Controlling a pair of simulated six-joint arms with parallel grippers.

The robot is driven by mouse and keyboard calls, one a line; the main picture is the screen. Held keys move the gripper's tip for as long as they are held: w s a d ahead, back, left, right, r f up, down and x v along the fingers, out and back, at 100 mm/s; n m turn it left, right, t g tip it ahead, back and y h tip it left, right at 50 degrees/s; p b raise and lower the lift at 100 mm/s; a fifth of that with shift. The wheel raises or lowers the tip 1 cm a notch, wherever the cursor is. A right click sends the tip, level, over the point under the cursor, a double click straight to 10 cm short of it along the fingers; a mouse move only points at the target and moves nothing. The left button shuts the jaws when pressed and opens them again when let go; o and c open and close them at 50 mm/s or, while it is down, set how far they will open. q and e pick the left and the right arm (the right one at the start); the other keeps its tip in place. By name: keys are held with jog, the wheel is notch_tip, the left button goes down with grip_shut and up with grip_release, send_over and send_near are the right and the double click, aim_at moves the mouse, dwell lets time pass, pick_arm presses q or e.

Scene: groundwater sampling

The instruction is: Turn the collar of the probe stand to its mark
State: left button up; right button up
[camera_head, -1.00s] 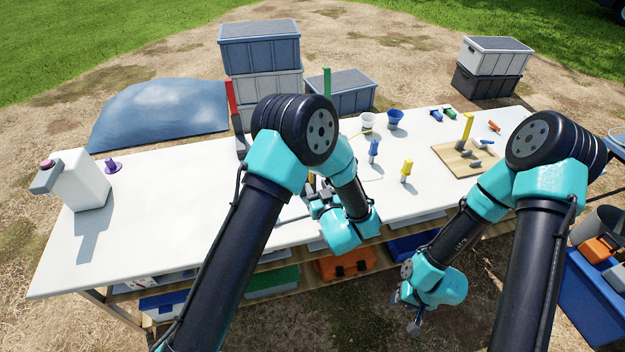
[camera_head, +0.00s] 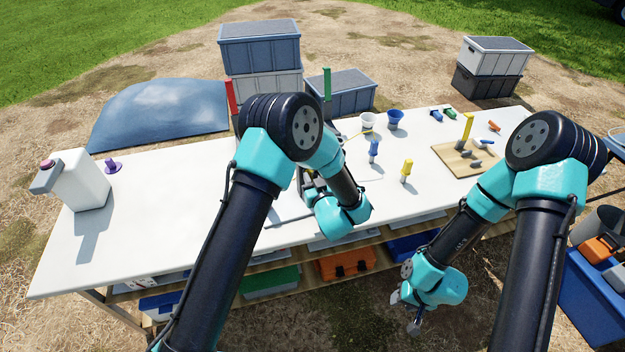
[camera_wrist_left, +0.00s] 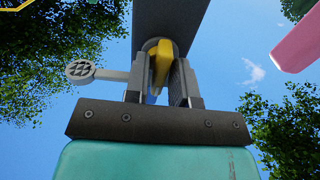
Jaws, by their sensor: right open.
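In the left wrist view, the two grey fingers of my left gripper (camera_wrist_left: 161,88) point up on either side of a yellow piece (camera_wrist_left: 160,62). I cannot tell whether they press on it. A grey rounded part shows behind it, under a dark panel (camera_wrist_left: 170,18). A grey arm with a hatched disc (camera_wrist_left: 80,70) sticks out to the left. I cannot tell for sure which part is the collar or its mark. In the head view my left arm hides most of this spot. My right gripper (camera_head: 405,312) is open and empty, in front of the table's front edge.
The white table (camera_head: 150,235) is bare at front left. A white jug (camera_head: 80,180) stands at its left end. Blue (camera_head: 374,148) and yellow (camera_head: 406,168) pieces, cups (camera_head: 394,119) and a wooden board (camera_head: 452,160) lie right of my left arm. Crates (camera_head: 260,50) stand behind.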

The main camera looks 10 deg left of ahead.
pick_arm(q)
grip_shut()
jog(key=m, duration=0.3)
jog(key=shift+m, duration=0.4)
jog(key=m, duration=1.4)
jog(key=shift+o, duration=2)
grip_release()
jog(key=v, duration=1.2)
